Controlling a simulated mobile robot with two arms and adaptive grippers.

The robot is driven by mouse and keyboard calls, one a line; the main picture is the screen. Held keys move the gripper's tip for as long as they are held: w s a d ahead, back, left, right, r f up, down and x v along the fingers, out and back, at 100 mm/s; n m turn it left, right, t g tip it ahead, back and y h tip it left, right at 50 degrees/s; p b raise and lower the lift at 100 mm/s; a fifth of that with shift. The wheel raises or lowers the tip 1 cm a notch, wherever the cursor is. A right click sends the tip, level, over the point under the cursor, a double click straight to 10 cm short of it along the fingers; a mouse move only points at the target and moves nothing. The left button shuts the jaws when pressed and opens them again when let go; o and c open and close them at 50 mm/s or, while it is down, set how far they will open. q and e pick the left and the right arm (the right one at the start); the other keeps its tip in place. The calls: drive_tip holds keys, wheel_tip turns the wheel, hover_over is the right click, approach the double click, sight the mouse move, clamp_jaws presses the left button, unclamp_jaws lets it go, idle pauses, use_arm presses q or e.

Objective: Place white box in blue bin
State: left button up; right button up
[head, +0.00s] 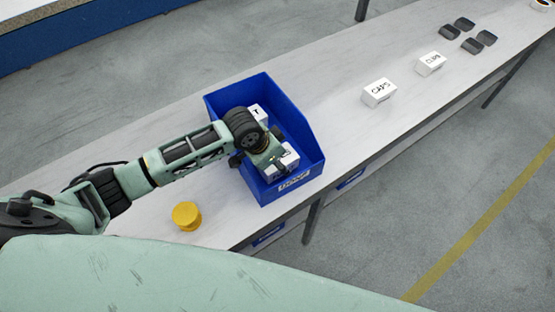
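The blue bin (312,140) stands on the long white table. My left gripper (264,156) is inside the bin's outline, seen from above, with its dark fingers spread to either side. A white box (291,157) shows partly beneath it near the bin's front wall; I cannot tell if the fingers grip it. Another white box (257,112), with a dark letter, is in the bin behind my wrist, partly hidden. Two more white boxes stand on the table to the right, one marked CAPS (379,92) and one farther back (431,63). My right gripper is not in view.
A yellow round stack (186,216) sits on the table, left of the bin. Several dark grey pieces (465,24) lie at the far right. The table (340,62) is clear between the bin and the CAPS box. The floor has a yellow line.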

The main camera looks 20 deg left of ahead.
use_arm(q)
drive_tip(key=shift+f, duration=0.15)
drive_tip(key=o, duration=1.3)
drive_tip(key=shift+c, duration=0.2)
drive_tip(key=v, duration=1.2)
drive_tip(key=shift+d+r, duration=0.1)
drive_tip(key=shift+r, duration=0.1)
